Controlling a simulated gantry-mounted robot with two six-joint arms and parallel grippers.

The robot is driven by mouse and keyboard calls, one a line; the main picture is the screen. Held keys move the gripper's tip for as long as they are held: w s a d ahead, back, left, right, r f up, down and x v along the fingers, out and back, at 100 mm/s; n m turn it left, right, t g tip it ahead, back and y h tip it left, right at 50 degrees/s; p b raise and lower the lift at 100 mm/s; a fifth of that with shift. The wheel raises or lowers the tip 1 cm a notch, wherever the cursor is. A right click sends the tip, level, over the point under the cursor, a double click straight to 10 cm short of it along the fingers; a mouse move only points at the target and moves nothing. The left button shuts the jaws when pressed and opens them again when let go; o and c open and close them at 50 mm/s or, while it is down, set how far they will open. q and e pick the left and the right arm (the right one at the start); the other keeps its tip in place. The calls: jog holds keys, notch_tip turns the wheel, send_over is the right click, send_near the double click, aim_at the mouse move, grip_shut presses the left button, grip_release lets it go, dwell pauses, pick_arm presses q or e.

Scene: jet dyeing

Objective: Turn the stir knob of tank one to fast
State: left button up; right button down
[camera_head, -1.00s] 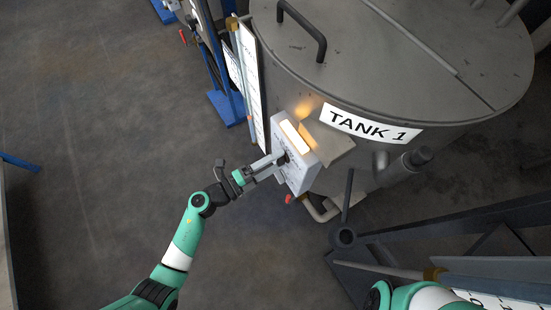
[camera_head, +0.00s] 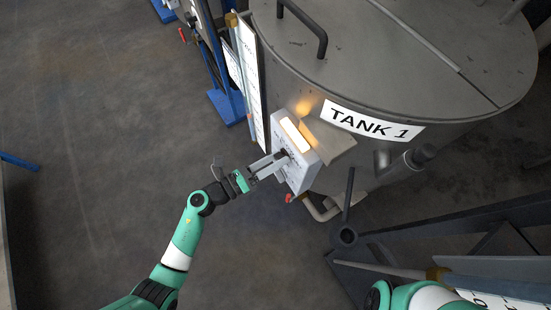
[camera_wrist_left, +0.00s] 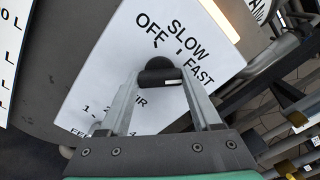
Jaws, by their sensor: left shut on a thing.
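Tank one (camera_head: 390,65) is the large grey metal vessel labelled "TANK 1" at the upper right of the head view. A white control box (camera_head: 300,178) is on its near side. In the left wrist view, the black stir knob (camera_wrist_left: 158,75) sits on the panel face (camera_wrist_left: 105,65) below the words OFF, SLOW and FAST. Its white mark is on the right end, near FAST. My left gripper (camera_head: 284,156) is shut on the knob, with a finger on either side in the left wrist view (camera_wrist_left: 163,78). My right gripper is not in view.
A lit strip (camera_head: 294,135) glows on top of the box. A pipe (camera_head: 318,211) and a dark frame (camera_head: 440,225) are to the right and below. A white scale board (camera_head: 250,85) stands left of the tank.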

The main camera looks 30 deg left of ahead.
pick_arm(q)
jog(key=shift+m, duration=0.6)
jog(key=o, duration=1.4)
jog(key=p+v, duration=0.3)
jog(key=v, duration=0.8)
jog(key=shift+s+a, duration=0.15)
jog(key=shift+s, duration=0.15)
